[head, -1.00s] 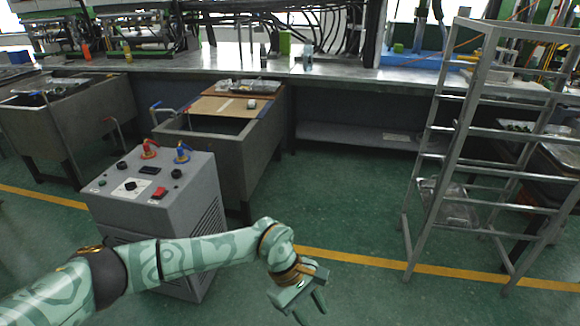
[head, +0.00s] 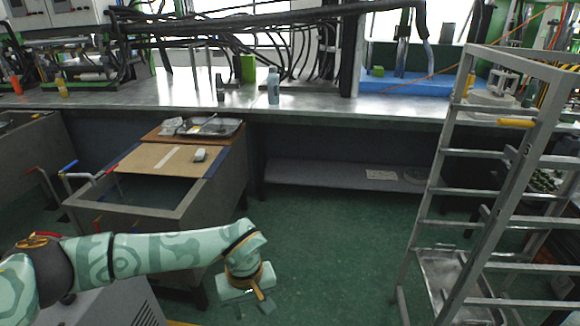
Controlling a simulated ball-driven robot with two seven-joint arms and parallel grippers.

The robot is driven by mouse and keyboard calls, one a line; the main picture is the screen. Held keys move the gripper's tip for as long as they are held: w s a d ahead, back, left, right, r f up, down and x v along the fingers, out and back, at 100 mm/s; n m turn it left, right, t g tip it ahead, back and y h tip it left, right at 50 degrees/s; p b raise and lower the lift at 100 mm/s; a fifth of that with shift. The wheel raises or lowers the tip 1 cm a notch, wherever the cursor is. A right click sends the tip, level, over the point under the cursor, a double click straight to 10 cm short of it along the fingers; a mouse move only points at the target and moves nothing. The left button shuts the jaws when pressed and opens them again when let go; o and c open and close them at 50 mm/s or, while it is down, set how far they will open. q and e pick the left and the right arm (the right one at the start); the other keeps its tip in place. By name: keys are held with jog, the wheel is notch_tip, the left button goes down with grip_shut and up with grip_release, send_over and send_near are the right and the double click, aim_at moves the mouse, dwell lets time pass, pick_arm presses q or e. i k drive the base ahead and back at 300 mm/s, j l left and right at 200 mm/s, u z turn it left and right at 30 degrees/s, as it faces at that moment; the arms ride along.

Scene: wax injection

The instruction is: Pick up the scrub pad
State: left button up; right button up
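A small block (head: 200,155), white with a dark part, lies on the tan board over the sink at left centre. It may be the scrub pad, but it is too small to be sure. A bright green block (head: 248,68) stands on the long bench farther back. My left gripper (head: 250,303) points down at the lower middle, in front of and below the board, well apart from both blocks. Its fingers look apart, with nothing seen between them. My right gripper is out of view.
A metal tray (head: 210,127) sits behind the tan board (head: 150,159). A bottle (head: 273,86) stands on the bench (head: 330,108). A grey ladder-like rack (head: 486,220) stands at right. Green floor (head: 330,250) is clear between sink and rack. A grey machine (head: 110,305) is low at left.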

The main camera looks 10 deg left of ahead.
aim_at(201, 156)
jog(key=i+j, duration=0.1)
jog(key=i, duration=2.35)
jog(key=i+u, duration=0.15)
jog(key=i, duration=0.35)
jog(key=i+l+u, duration=0.2)
jog(key=i, duration=0.35)
jog(key=i+u, duration=0.25)
jog(key=u, duration=0.15)
jog(key=i+u, duration=0.2)
jog(key=u, duration=0.15)
jog(key=i+l+u, duration=0.1)
jog(key=i+u, duration=0.15)
jog(key=u, duration=0.15)
jog(key=i+l+u, duration=0.15)
jog(key=u, duration=0.25)
jog(key=i+l+u, duration=0.25)
jog(key=i+u, duration=0.1)
jog(key=u, duration=0.15)
